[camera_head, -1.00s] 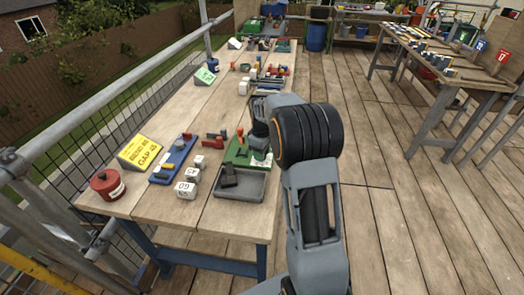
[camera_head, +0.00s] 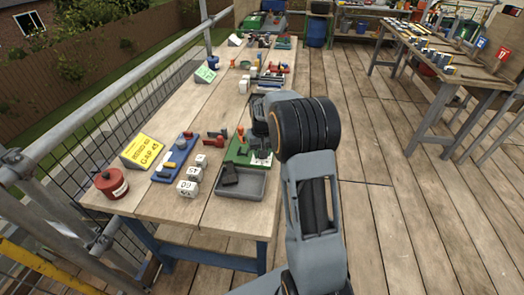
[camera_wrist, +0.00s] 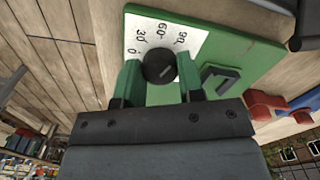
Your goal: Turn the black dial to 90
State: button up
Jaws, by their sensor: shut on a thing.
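The black dial (camera_wrist: 159,68) sits on a green board, in front of a white scale marked 0, 30, 60 and 90. My gripper (camera_wrist: 159,78) has one finger on each side of the dial and is shut on it. A faint mark shows on the dial's face, but I cannot tell which number it points to. In the head view, the green board (camera_head: 236,151) lies on the near part of the bench. My gripper (camera_head: 261,156) is over its right end and hides the dial there.
A grey tray (camera_head: 258,190) with a dark block (camera_head: 229,175) is just in front of the board. A red lever (camera_wrist: 262,104) is beside it. White blocks (camera_head: 187,188), a blue board (camera_head: 173,164), a yellow sign (camera_head: 143,152) and a red can (camera_head: 112,183) stand left.

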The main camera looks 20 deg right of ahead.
jog(key=shift+m, duration=0.6)
jog(key=o, duration=0.9)
jog(key=shift+r, duration=0.1)
notch_tip(320, 180, up, 14)
jog(key=shift+f+p, duration=0.15)
jog(key=shift+p, duration=0.3)
